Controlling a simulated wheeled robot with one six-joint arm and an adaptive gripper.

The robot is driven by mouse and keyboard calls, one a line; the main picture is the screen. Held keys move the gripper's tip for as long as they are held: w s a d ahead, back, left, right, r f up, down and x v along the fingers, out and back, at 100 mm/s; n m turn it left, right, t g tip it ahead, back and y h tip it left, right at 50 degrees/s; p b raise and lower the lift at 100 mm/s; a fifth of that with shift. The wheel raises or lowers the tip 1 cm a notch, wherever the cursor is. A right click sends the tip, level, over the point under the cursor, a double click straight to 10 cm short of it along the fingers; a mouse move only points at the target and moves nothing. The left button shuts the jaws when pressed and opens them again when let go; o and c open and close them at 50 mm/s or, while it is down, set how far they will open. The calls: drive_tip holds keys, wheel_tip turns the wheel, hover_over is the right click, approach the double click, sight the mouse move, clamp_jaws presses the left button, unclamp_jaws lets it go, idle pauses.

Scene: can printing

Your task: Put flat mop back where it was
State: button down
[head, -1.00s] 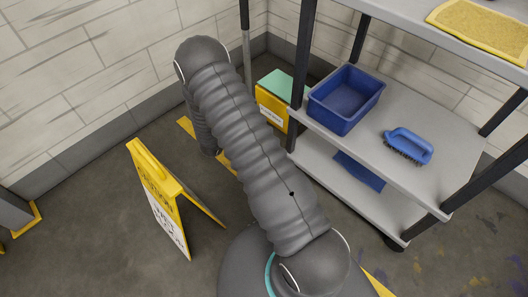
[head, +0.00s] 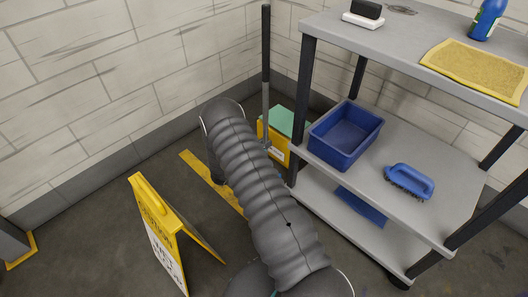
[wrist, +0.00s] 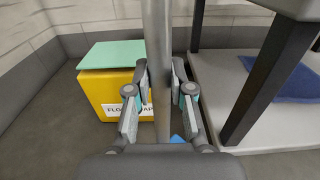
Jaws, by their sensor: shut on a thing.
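The flat mop's upright pole (head: 266,45) stands near the wall corner in the head view, dark above and grey lower down. In the wrist view the grey pole (wrist: 157,30) runs down the middle between the fingers of my gripper (wrist: 159,78), which is shut on it. A small blue patch (wrist: 177,139) shows low beside the pole, perhaps part of the mop head; the rest is hidden by my gripper.
A yellow box (wrist: 105,95) with a green top stands left of the pole in the wrist view. A grey shelf rack (head: 330,150) holds a blue bin (head: 345,135) and a blue brush (head: 409,181). A yellow caution sign (head: 160,230) stands on the floor at left.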

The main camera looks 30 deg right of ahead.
drive_tip(key=shift+f, duration=1.95)
drive_tip(key=c, duration=1)
unclamp_jaws()
drive_tip(key=shift+c, duration=0.2)
